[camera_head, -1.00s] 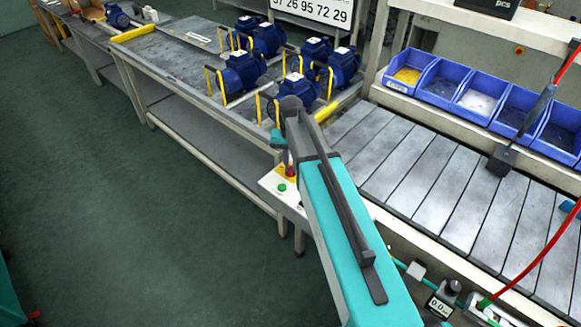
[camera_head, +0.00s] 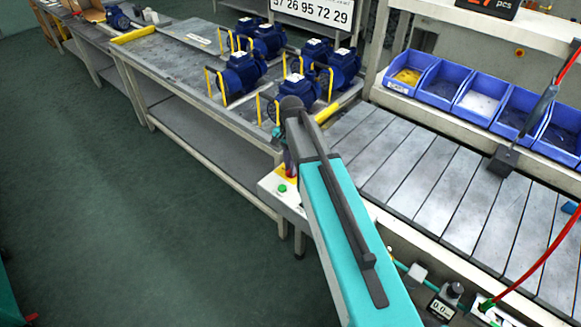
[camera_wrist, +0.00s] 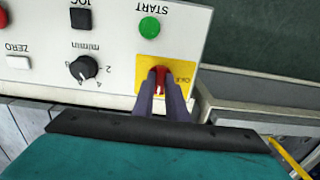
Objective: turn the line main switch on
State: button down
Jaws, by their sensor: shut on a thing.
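The line main switch is a red handle (camera_wrist: 159,79) on a yellow plate (camera_wrist: 144,72) at the corner of a light control panel. The wrist view shows it with the panel lettering upside down. My gripper (camera_wrist: 160,84) has its two dark fingers on either side of the red handle and is shut on it. The handle lies roughly upright in the wrist view; its on or off position cannot be read.
A green START button (camera_wrist: 149,27), a black JOG button (camera_wrist: 81,18), a black speed knob (camera_wrist: 84,69) and a white ZERO button (camera_wrist: 18,62) share the panel. Blue pumps (camera_head: 240,75) stand on the bench behind.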

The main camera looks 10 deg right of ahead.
jog(key=shift+s+d, duration=0.1)
jog(key=c, duration=1.8)
grip_release()
jog(key=shift+o, duration=0.2)
jog(key=shift+r, duration=0.2)
jog(key=shift+r+b, duration=0.3)
jog(key=shift+r, duration=0.5)
notch_tip(320, 180, up, 12)
jog(key=b, duration=0.2)
